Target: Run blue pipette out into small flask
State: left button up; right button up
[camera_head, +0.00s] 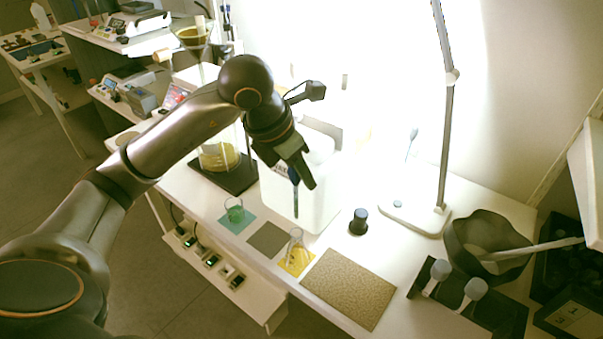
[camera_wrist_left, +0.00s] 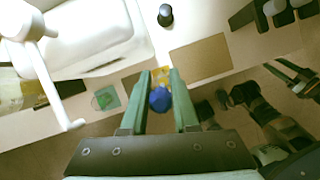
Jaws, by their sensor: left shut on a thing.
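My left gripper (camera_head: 304,172) is shut on the blue pipette (camera_head: 295,196), which hangs about upright, tip down. In the left wrist view its blue bulb (camera_wrist_left: 160,99) sits between the two green-grey fingers (camera_wrist_left: 160,88). The small flask (camera_head: 296,244) is a clear conical glass on a yellow mat (camera_head: 298,265) near the table's front edge. In the head view the pipette's tip shows just above the flask's mouth, with a small gap in the picture; the true depth between them is hard to tell.
A beaker with green liquid (camera_head: 234,211) stands left on a teal mat (camera_head: 240,227). A grey mat (camera_head: 268,240) is bare. A dark bottle (camera_head: 358,222), lamp (camera_head: 446,140) and bowl (camera_head: 480,232) stand to the right. The tan mat (camera_head: 348,288) is clear.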

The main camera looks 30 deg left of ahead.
pick_arm(q)
notch_tip(320, 180, down, 4)
jog(key=b, duration=0.3)
pick_arm(e)
jog(key=shift+w+a+f, duration=0.3)
jog(key=shift+a+f, duration=0.15)
jog(key=shift+a, duration=0.05)
jog(key=shift+w+a+f, duration=0.3)
jog(key=shift+a+f, duration=0.1)
jog(key=shift+a, duration=0.1)
pick_arm(q)
jog(key=shift+o, duration=0.7)
grip_shut()
pick_arm(e)
jog(key=shift+s+y, duration=0.15)
jog(key=shift+y, duration=0.15)
jog(key=shift+f, duration=0.1)
dwell(1.4)
